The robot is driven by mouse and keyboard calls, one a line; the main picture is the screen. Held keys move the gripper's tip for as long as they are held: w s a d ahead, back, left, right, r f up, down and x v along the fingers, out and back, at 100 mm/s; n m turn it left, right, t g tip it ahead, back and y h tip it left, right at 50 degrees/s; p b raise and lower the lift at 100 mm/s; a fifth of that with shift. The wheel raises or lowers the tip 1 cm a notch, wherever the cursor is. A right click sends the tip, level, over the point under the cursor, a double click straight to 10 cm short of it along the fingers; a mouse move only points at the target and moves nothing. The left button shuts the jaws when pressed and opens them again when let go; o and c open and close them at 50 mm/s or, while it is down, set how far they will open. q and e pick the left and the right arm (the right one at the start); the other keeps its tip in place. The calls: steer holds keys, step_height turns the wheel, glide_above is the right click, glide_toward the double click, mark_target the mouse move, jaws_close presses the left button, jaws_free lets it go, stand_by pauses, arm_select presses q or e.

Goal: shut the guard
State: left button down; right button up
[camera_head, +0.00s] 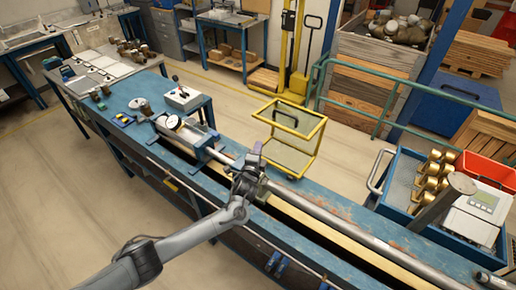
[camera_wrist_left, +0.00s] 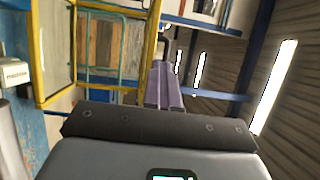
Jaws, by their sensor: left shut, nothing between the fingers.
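A yellow frame (camera_head: 290,121) stands at the far edge of the bench and looks like the guard, standing open. I cannot tell how it joins the bench. It also shows at the left of the left wrist view (camera_wrist_left: 72,55). My left gripper (camera_head: 257,148) is shut and empty, its purple fingers pressed together above the pipe line. It is in front of and to the left of the yellow frame, apart from it. In the left wrist view the shut fingers (camera_wrist_left: 165,85) point up the picture, right of the frame. My right gripper is not in view.
A long pipe (camera_head: 318,211) runs right. A blue tray (camera_head: 402,186) holds brass meters at the right. Open floor (camera_head: 235,105) lies behind the bench.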

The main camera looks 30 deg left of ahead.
arm_select(q)
steer(key=c, duration=1.4)
jaws_free()
steer(key=v, duration=1.1)
steer(key=shift+b, duration=0.35)
steer(key=shift+w, duration=0.1)
